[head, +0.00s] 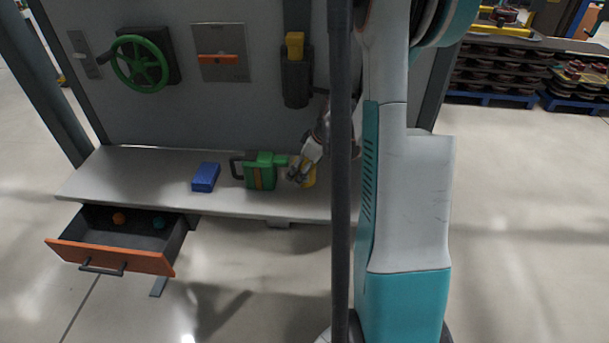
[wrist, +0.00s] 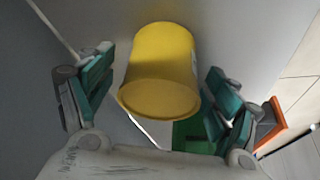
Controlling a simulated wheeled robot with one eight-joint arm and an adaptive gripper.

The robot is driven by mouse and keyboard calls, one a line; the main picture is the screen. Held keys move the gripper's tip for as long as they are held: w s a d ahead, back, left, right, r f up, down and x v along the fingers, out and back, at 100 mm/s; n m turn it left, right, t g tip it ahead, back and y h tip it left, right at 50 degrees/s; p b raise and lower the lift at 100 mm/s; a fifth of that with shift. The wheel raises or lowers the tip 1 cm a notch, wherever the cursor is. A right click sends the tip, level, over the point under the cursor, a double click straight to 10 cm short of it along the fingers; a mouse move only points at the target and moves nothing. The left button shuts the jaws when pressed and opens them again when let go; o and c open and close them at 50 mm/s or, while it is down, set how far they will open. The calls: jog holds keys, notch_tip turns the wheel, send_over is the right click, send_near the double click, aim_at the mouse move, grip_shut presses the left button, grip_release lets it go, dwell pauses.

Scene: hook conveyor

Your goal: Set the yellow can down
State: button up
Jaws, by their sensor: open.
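The yellow can (wrist: 160,70) sits between the spread fingers of my gripper (wrist: 155,95) in the wrist view, with a visible gap on both sides. In the head view the can (head: 309,178) shows partly behind my gripper (head: 302,172), at the right part of the grey bench (head: 140,170). It appears to stand on the bench top; its base is hidden by my gripper and arm. My gripper is open around the can.
A green drill-like tool (head: 262,170) lies just left of the can, close to my gripper. A blue box (head: 206,177) lies farther left. An open drawer (head: 110,254) with an orange front juts out below the bench. A panel with a green wheel (head: 139,63) stands behind.

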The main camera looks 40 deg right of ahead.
jog(key=shift+c, duration=0.2)
jog(key=c, duration=1.5)
jog(key=shift+r, duration=0.2)
